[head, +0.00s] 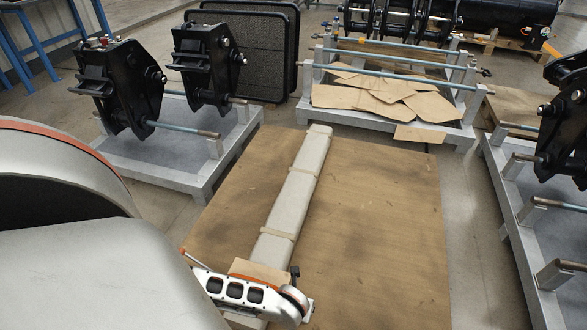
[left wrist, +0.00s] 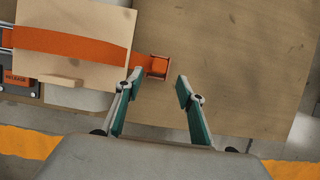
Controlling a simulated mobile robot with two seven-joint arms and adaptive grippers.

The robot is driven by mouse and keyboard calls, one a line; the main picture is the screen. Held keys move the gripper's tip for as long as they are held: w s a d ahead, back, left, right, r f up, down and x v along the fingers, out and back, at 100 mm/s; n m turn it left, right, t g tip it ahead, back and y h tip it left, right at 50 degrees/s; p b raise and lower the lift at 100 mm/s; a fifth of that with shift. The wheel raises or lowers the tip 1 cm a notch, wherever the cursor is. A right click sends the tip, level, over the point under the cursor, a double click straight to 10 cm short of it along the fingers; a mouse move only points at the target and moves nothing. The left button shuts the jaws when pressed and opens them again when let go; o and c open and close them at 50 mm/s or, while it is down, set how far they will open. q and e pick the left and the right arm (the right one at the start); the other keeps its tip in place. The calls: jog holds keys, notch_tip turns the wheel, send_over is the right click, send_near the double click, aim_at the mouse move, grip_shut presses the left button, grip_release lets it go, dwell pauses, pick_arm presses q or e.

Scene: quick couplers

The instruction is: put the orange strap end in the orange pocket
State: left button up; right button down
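In the left wrist view, a broad orange strap (left wrist: 70,43) crosses a tan board. A small orange box-shaped piece (left wrist: 158,66) sits just right of the board, over the brown mat. I cannot tell whether this piece is the strap end or the pocket. My left gripper (left wrist: 159,87) is open, its teal fingers apart and nothing between the tips. The orange piece shows just beyond the tips, nearer the left finger; its distance below them is unclear. My right gripper is in neither view.
A long pale beam (head: 296,185) lies on a brown mat (head: 380,220). A white part with dark openings (head: 235,292) and a tan block (head: 262,271) are at its near end. Metal racks with black couplers stand left (head: 205,70) and right (head: 570,115). The mat's right side is clear.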

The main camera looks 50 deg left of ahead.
pick_arm(q)
jog(key=v, duration=0.2)
jog(key=shift+s+d+r+p, duration=0.1)
jog(key=shift+s+r+p, duration=0.1)
jog(key=shift+p, duration=0.15)
